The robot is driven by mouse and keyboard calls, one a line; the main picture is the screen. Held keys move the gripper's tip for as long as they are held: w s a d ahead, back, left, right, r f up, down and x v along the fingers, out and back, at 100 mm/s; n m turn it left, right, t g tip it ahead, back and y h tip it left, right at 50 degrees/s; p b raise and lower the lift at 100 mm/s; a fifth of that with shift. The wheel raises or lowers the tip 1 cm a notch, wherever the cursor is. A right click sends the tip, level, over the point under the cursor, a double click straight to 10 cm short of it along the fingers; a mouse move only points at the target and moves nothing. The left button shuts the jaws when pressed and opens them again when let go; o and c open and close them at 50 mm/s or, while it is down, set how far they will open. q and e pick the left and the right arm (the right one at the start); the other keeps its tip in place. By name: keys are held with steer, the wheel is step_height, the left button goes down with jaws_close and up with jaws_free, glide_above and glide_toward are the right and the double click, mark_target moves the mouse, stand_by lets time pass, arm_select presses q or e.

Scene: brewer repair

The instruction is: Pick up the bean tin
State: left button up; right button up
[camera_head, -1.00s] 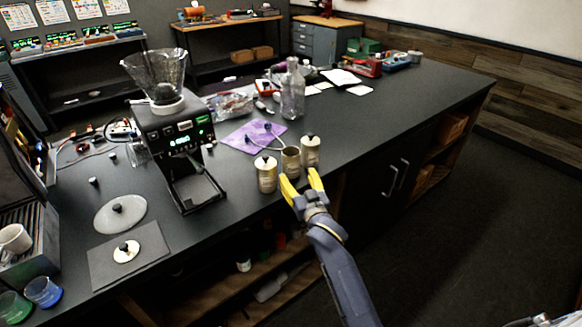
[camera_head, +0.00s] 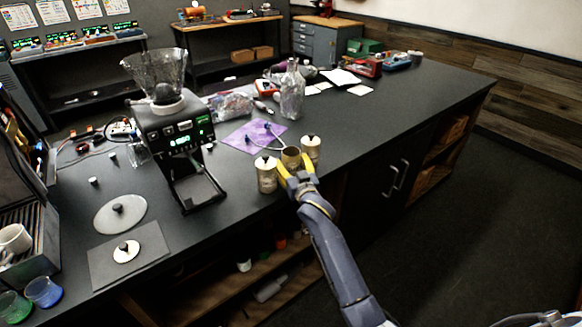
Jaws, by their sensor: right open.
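Three small tins stand in a row near the counter's front edge. The middle tin (camera_head: 291,155) shows no lid and looks open at the top; the left tin (camera_head: 266,175) and the right tin (camera_head: 310,147) have pale lids with black knobs. I cannot read their labels. My right gripper (camera_head: 295,168), with yellow fingers, is open at the middle tin, one finger on each side of its front. Its palm hides the tin's lower part, and I cannot tell whether the fingers touch it. My left gripper is not in view.
A black grinder (camera_head: 176,130) with a clear hopper stands left of the tins. A purple cloth (camera_head: 243,137) with a bent tube lies behind them, and a glass bottle (camera_head: 292,95) stands farther back. The black counter (camera_head: 390,110) is clear to the right.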

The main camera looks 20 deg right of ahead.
steer(key=shift+c, duration=0.4)
steer(key=c, duration=1)
